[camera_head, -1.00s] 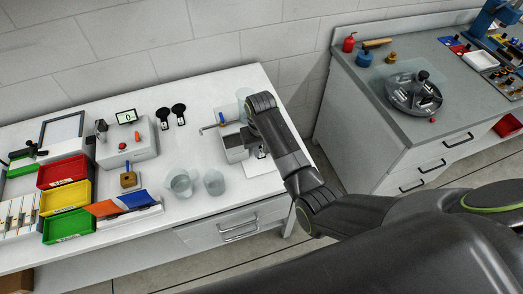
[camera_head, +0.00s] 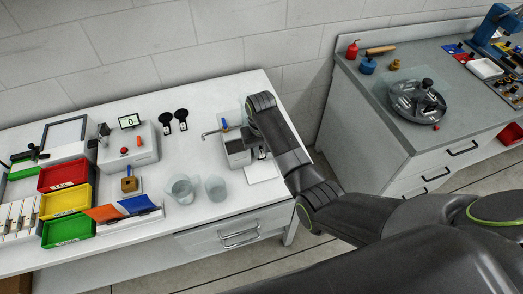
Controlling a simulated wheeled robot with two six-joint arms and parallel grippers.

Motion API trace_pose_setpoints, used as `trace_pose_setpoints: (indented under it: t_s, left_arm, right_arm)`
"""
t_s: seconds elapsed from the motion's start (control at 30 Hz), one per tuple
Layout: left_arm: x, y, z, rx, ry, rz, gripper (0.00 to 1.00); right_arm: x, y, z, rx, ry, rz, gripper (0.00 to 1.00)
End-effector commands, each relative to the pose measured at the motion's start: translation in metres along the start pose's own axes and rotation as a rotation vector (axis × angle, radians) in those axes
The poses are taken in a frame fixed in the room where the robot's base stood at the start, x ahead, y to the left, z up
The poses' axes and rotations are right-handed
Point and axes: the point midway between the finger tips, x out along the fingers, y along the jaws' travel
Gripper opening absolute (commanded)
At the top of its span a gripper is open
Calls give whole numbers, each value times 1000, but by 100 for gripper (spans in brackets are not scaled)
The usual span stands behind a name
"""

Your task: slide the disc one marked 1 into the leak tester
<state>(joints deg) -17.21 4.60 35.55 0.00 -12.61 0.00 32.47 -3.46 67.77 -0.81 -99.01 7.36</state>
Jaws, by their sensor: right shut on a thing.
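My right gripper (camera_head: 262,153) is mostly hidden behind my own wrist. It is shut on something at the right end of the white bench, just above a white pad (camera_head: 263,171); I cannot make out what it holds. Two black round discs with stems and pale tags, one (camera_head: 165,117) beside the other (camera_head: 181,115), lie on the bench. Their numbers are too small to read. A grey box with a red button (camera_head: 140,152) and a display reading 0 stands to their left; I cannot tell whether this is the leak tester. My left gripper is not in view.
A grey box with a tap (camera_head: 237,150) stands directly left of my gripper. Two clear beakers, one (camera_head: 180,189) left of the other (camera_head: 215,187), stand in front. Red, yellow and green bins (camera_head: 66,200) are at left. A second bench (camera_head: 385,130) stands at right across a gap.

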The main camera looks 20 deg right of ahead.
Motion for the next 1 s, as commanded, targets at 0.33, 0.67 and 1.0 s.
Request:
trace_pose_setpoints:
  t_s: [0.33,0.67,1.0]
  left_arm:
    - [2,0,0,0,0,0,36]
    - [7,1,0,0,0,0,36]
    - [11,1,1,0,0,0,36]
  right_arm:
    - [1,0,-2,0,0,1,0]
    - [1,0,-11,-1,1,1,0]
    - [1,0,-19,-1,0,0,0]
